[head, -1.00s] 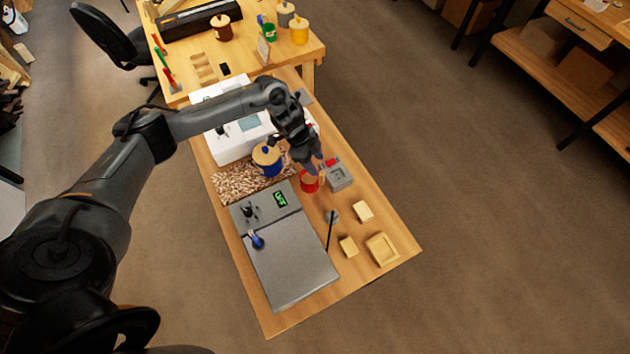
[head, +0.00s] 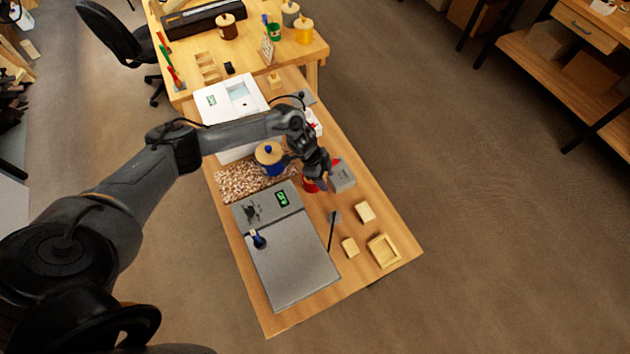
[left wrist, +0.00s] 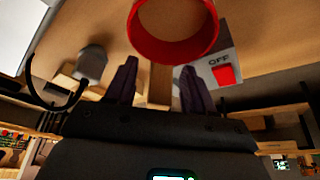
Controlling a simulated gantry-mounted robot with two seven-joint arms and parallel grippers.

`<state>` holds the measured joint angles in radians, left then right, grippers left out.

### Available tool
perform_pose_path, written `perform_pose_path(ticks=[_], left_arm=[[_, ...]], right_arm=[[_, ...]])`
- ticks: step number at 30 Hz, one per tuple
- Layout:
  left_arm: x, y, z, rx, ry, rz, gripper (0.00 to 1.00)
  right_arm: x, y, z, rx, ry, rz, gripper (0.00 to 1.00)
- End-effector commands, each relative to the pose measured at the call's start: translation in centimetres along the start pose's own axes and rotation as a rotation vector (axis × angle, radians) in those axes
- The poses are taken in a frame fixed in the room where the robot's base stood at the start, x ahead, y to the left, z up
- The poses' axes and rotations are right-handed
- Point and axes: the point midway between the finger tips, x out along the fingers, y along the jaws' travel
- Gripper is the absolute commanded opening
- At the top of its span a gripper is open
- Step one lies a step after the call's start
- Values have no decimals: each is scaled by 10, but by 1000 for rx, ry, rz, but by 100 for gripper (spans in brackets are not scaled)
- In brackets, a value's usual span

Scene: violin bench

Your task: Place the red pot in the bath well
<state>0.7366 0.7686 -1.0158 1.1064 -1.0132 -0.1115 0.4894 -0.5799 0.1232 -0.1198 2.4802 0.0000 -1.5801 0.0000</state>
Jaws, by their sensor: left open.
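The red pot (head: 309,186) stands on the bench, mostly hidden behind my left gripper in the head view. In the left wrist view the red pot (left wrist: 143,45) shows at the top as a red ring around a tan round, beyond the fingertips. My left gripper (head: 321,181) is at the pot; its two fingers (left wrist: 158,82) are apart with nothing held between them. I cannot tell whether they touch the pot. A white unit (head: 215,103) with a display and a square recess (head: 239,91), likely the bath well, stands at the bench's far end. My right gripper is not in view.
A grey switch box (head: 343,180) marked OFF stands close right of the pot. A grey panel (head: 290,262) and wooden blocks (head: 364,211) lie nearer. Bare wood shows at the front right.

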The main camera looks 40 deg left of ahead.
Motion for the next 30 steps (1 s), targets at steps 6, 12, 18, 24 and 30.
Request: perform_pose_path(ticks=[6, 12, 18, 24, 30], left_arm=[[0, 0, 0, 0, 0, 0, 42], [0, 0, 0, 0, 0, 0, 12], [-1, 0, 0, 0, 0, -1, 0], [-1, 0, 0, 0, 0, -1, 0], [-7, -1, -3, 1, 1, -1, 0]], right_arm=[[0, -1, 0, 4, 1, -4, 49], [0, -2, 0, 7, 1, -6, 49], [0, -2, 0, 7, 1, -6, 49], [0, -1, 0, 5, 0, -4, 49], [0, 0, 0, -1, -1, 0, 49]])
